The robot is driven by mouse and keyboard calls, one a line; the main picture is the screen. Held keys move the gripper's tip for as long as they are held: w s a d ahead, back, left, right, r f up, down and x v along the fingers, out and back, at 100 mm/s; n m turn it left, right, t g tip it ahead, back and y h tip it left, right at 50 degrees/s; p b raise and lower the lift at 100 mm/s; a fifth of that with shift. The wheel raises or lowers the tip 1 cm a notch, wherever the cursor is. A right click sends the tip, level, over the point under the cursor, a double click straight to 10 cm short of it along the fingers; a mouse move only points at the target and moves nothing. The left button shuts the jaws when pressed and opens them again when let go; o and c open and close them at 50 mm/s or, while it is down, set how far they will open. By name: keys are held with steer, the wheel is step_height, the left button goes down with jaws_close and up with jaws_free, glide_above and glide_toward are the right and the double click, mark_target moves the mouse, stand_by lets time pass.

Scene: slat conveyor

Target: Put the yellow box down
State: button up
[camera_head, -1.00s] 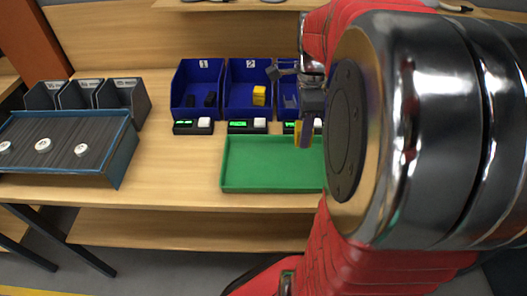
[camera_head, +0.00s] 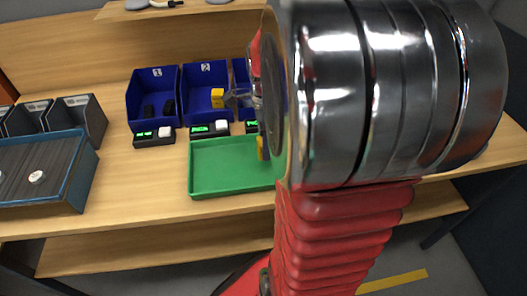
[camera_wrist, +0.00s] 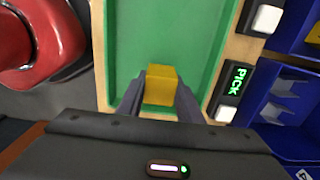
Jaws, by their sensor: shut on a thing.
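My gripper (camera_wrist: 160,100) is shut on the yellow box (camera_wrist: 161,86), which sits between its two dark fingers in the wrist view. The green tray (camera_wrist: 165,25) lies beneath and beyond the box there. In the head view the held yellow box (camera_head: 261,148) shows at the right part of the green tray (camera_head: 225,170), partly hidden by my arm. I cannot tell whether the box touches the tray floor.
Blue bins (camera_head: 152,97) stand behind the tray; the second holds another yellow box (camera_head: 217,98). Small displays with white buttons (camera_head: 209,130) line the bins' front. A slat conveyor (camera_head: 40,170) and grey bins (camera_head: 78,118) are at left.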

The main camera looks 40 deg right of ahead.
steer(key=shift+f, duration=1.85)
steer(key=shift+f, duration=0.1)
steer(key=o, duration=1)
step_height(320, 180, up, 12)
steer(key=shift+r, duration=0.15)
